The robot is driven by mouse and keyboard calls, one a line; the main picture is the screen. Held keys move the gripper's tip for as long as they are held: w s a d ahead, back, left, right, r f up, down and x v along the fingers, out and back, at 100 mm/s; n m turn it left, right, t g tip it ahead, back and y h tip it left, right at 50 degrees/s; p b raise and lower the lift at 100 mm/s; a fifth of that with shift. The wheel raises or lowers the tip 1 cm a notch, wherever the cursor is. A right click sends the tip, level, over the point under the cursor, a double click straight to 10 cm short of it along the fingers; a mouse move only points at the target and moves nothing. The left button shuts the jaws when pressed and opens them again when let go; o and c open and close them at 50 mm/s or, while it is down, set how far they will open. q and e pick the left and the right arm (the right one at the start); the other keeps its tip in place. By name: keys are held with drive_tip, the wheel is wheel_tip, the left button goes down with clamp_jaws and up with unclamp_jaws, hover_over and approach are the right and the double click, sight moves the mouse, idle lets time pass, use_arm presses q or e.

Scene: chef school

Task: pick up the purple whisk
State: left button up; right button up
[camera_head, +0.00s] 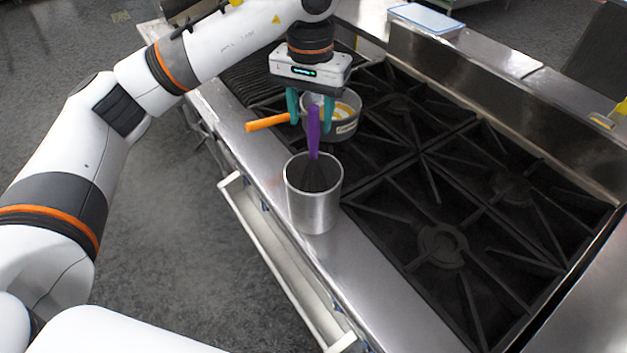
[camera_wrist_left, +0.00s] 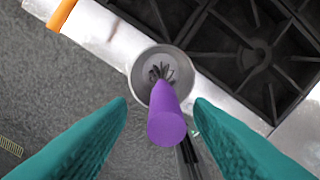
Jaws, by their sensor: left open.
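The purple whisk (camera_head: 313,130) stands handle up in a metal canister (camera_head: 315,207) on the steel front ledge of the stove. Its wires are down inside the canister. My left gripper (camera_head: 310,122) is open, with teal fingers on either side of the purple handle in the head view. In the left wrist view the purple handle (camera_wrist_left: 166,118) points up toward the camera between the two open fingers (camera_wrist_left: 160,108), with a gap on each side. The canister (camera_wrist_left: 150,62) shows below it. My right gripper is not in view.
A metal pot (camera_head: 343,117) with an orange handle (camera_head: 267,122) sits on the stove behind the canister, close to my left gripper. Black burner grates (camera_head: 440,235) fill the stove top to the right. A pale rail (camera_head: 262,240) runs along the stove's front.

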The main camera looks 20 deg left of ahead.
sight(314, 131)
use_arm(q)
drive_tip(key=f+p, duration=0.1)
drive_tip(key=f, duration=0.2)
drive_tip(key=shift+w+d+f+p, duration=0.2)
drive_tip(key=shift+f+p, duration=0.1)
drive_tip(key=shift+p, duration=0.1)
drive_tip(key=shift+f, duration=0.35)
clamp_jaws()
